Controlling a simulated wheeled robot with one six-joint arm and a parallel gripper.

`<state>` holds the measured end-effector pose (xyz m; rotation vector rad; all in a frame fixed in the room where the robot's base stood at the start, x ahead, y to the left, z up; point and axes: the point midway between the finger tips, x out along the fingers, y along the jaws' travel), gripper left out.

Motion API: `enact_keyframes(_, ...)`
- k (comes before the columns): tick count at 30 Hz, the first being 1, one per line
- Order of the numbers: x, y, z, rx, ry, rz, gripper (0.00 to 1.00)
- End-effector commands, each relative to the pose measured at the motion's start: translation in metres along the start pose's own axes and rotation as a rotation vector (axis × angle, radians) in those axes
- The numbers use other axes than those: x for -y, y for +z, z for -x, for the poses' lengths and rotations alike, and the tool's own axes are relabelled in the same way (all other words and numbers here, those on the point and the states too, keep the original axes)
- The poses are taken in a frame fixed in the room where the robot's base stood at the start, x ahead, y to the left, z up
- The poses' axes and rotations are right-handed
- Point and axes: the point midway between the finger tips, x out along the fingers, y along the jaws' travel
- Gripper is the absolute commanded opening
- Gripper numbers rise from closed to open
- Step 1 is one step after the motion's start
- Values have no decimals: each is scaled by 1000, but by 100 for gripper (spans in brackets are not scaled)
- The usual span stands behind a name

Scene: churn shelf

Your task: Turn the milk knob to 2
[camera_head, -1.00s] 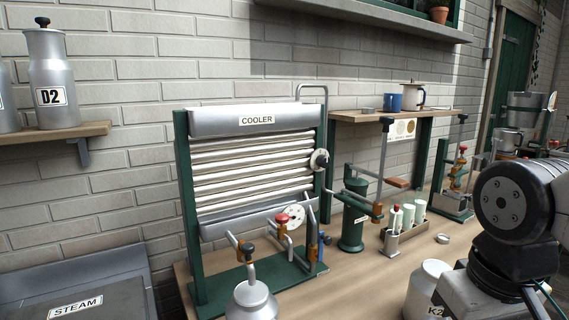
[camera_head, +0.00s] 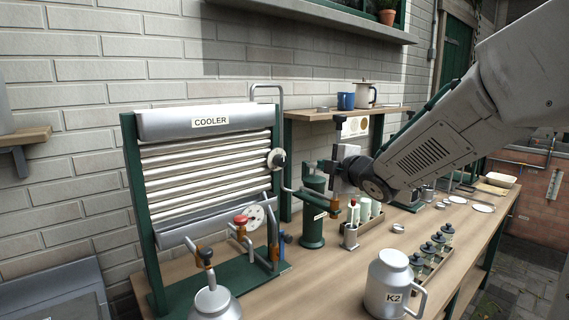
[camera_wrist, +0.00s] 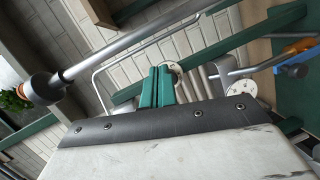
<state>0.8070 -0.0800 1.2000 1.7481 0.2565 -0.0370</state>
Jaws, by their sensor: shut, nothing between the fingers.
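A white dial with a dark knob (camera_head: 277,160) sits on the right post of the cooler (camera_head: 165,125). A second white dial plate (camera_head: 256,217) sits low on the cooler, beside a red-topped valve (camera_head: 241,220). No milk label or number is readable, so I cannot tell which is the milk knob. My gripper (camera_head: 312,166) is to the right of the post dial, apart from it in the picture. In the wrist view its green fingers (camera_wrist: 156,88) are together and empty. A white dial (camera_wrist: 175,68) shows just past their tips, and another dial (camera_wrist: 242,88) shows farther right.
A green pump (camera_head: 313,228) with a lever stands under my gripper. A rack of pale tubes (camera_head: 365,212) and a K2 can (camera_head: 388,285) stand to its right. A metal can (camera_head: 215,303) is in front of the cooler. A raised shelf (camera_head: 300,114) lies behind.

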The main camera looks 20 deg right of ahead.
Motion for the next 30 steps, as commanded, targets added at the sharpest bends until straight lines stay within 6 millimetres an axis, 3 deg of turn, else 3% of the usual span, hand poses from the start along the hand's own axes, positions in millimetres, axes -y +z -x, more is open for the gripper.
enact_keyframes(3,-1,-7,-17,-126,66,115,0)
enact_keyframes(9,-3,-18,-26,-241,134,207,0)
enact_keyframes(30,-11,-37,-89,-255,143,218,0)
